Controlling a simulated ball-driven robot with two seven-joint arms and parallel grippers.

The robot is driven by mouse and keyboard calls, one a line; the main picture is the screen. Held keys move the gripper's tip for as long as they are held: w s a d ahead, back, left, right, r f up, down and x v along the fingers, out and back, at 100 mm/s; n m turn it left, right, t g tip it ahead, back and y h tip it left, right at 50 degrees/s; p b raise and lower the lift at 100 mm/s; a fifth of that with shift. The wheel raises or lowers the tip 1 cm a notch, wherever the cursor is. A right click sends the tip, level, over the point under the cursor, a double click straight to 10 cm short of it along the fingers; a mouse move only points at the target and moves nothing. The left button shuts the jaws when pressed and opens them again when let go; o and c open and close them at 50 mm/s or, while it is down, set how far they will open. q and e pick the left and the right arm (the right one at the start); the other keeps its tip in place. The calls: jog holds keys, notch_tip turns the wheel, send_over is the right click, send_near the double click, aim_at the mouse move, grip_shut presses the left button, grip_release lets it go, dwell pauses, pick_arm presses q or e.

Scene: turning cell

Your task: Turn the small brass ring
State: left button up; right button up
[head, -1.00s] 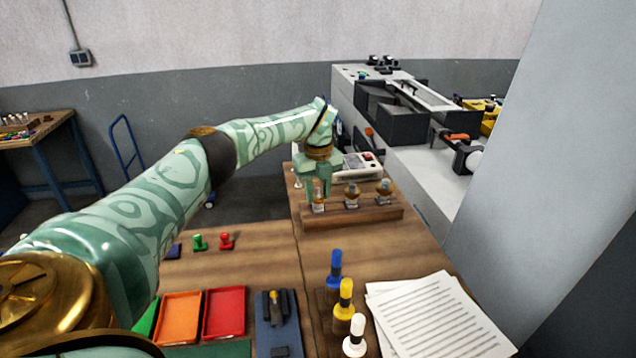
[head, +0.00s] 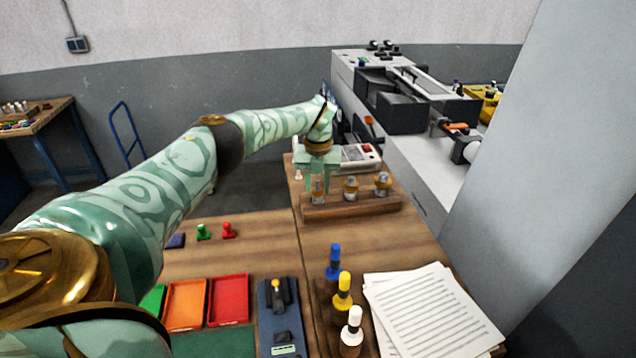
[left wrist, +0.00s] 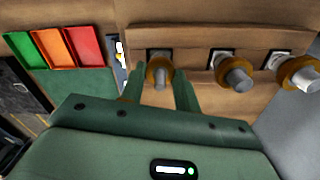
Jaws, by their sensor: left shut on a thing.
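Three fittings with brass rings and grey stems stand in a row on a wooden rack (head: 350,211). My left gripper (head: 318,186) points down at the leftmost one. It is shut on that brass ring (left wrist: 160,72), which looks the smallest of the three in the left wrist view, with one finger on each side. The fingers partly hide this ring in the head view. The middle brass ring (left wrist: 233,72) and the right brass ring (left wrist: 296,70) stand free. My right gripper is not in view.
Blue, yellow and white-topped posts (head: 343,290) stand nearer, beside printed sheets (head: 430,315). Orange (head: 185,304) and red (head: 228,299) trays lie at the front left. A grey machine (head: 425,150) stands behind to the right. Bare wood lies in front of the rack.

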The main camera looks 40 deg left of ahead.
aim_at(318, 181)
pick_arm(q)
jog(key=o, duration=1)
jog(key=shift+r, duration=0.1)
notch_tip(318, 181, up, 16)
jog(key=shift+r+b, duration=0.1)
jog(key=shift+b, duration=0.6)
